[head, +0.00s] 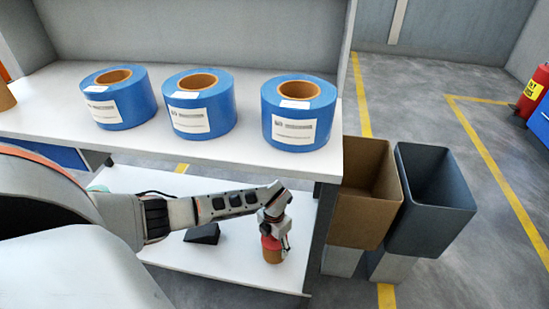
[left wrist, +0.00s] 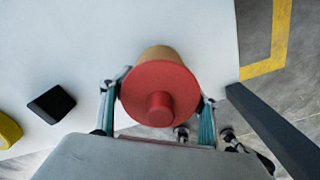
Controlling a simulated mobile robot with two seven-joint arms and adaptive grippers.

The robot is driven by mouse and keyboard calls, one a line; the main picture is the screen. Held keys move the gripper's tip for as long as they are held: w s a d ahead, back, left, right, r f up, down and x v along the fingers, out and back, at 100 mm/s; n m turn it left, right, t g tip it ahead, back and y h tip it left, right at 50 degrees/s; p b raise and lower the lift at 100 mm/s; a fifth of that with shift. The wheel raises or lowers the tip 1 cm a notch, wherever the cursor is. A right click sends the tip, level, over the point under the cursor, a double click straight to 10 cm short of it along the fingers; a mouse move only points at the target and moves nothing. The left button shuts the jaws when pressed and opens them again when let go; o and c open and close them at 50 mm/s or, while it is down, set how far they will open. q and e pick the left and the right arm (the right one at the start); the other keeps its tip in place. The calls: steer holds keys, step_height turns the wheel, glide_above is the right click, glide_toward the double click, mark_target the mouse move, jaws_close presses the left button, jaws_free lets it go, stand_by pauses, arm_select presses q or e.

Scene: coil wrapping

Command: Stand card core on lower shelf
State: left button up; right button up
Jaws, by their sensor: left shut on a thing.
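The card core (head: 272,255) is a short brown tube with a red round end piece on top. It stands upright at the right end of the white lower shelf (head: 225,266). My left gripper (head: 274,237) reaches down from above and is shut around its red end. In the left wrist view the red disc with its knob (left wrist: 160,98) sits between the two fingers, and the brown tube (left wrist: 160,53) shows behind it. I cannot tell whether the core's bottom touches the shelf. My right gripper is not in view.
Three blue coils, the nearest to the right (head: 283,97), stand on the upper white bench (head: 235,151). A black block (head: 203,235) lies on the lower shelf, left of the core. A brown bin (head: 362,205) and a dark grey bin (head: 430,205) stand right of the shelf.

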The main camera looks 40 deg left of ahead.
arm_select(q)
steer(key=shift+f, duration=0.2)
steer(key=o, duration=1.2)
steer(key=shift+o, duration=0.2)
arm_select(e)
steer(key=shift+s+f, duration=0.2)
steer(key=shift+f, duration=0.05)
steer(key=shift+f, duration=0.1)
arm_select(q)
steer(key=shift+r, duration=0.1)
